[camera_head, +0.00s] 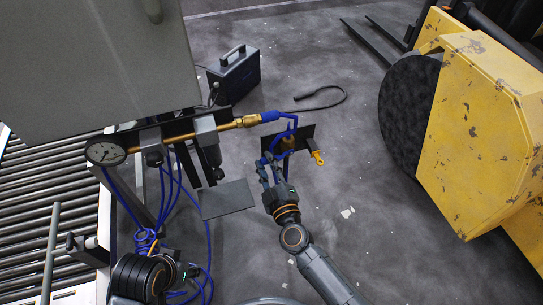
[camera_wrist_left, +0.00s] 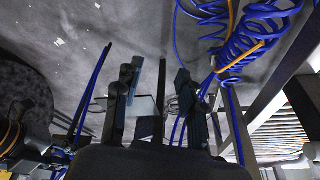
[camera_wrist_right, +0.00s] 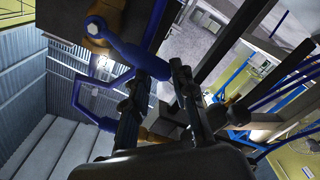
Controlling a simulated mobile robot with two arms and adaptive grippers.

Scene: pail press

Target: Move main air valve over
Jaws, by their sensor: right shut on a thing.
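The main air valve has a brass body (camera_head: 290,143) on a dark bracket plate at the centre of the head view, with blue parts around it. In the right wrist view its blue lever (camera_wrist_right: 128,48) runs from a bolt at the brass body to between my right fingertips. My right gripper (camera_head: 267,168) is shut on this lever; its fingers also show in the right wrist view (camera_wrist_right: 165,75). My left gripper (camera_wrist_left: 155,80) is open in the left wrist view, with nothing clearly between its fingers. In the head view the left fingers are hard to make out.
A pressure gauge (camera_head: 105,152) and brass pipe (camera_head: 235,124) run along a dark bar under a grey cabinet (camera_head: 95,60). Coiled blue hoses (camera_wrist_left: 258,35) hang near my left gripper. A yellow machine (camera_head: 485,135) stands right. The floor between is mostly clear.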

